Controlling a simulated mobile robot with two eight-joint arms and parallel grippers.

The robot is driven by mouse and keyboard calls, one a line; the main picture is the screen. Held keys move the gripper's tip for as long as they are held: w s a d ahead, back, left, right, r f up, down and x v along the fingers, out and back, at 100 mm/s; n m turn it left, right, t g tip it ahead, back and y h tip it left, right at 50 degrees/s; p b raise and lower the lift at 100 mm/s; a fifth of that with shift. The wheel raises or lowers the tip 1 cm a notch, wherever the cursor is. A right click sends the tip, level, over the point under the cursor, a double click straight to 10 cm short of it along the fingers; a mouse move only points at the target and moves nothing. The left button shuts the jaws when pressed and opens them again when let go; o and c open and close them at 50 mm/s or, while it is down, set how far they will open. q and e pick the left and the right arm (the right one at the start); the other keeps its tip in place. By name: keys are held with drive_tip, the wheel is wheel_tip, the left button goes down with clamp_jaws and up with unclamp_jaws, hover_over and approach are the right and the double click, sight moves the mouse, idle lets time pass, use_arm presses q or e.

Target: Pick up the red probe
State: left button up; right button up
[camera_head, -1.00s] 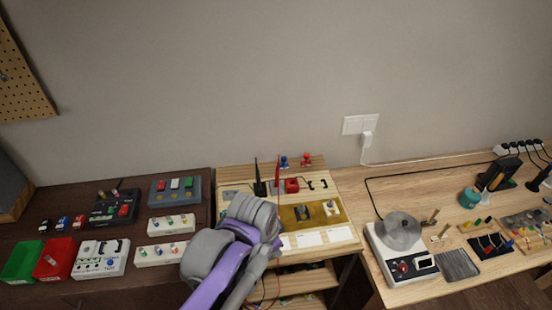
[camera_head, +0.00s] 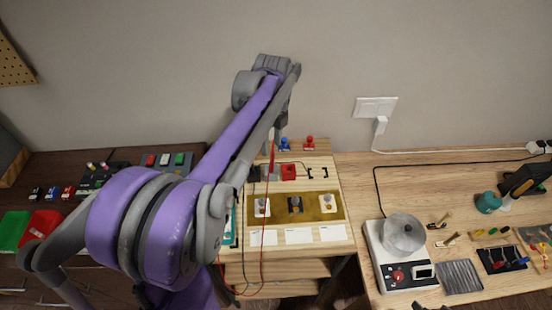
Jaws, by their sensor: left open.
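The red probe (camera_head: 272,158) stands upright and thin at the back of the light wooden board (camera_head: 318,180), with a red wire running down the front. My left arm rises from the lower left, bends at the top and points down over the board. My left gripper (camera_head: 272,146) is open, just above or beside the probe's upper end. It is small and partly covered by my arm, so I cannot tell whether the probe is between the fingers. The black probe is hidden behind my arm. My right gripper is not in view.
A red block (camera_head: 288,172) sits right of the probe, with blue (camera_head: 285,144) and red (camera_head: 309,143) knobbed pieces behind. A gold panel (camera_head: 312,208) with switches lies in front. A white scale-like device (camera_head: 385,245) is on the right bench. My arm covers much of the left bench.

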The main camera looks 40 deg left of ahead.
use_arm(q)
hover_over(272, 173)
drive_tip(key=f, duration=0.8)
drive_tip(key=shift+w+a+f, duration=0.1)
drive_tip(key=shift+w+f, duration=0.15)
drive_tip(key=shift+w, duration=0.05)
clamp_jaws()
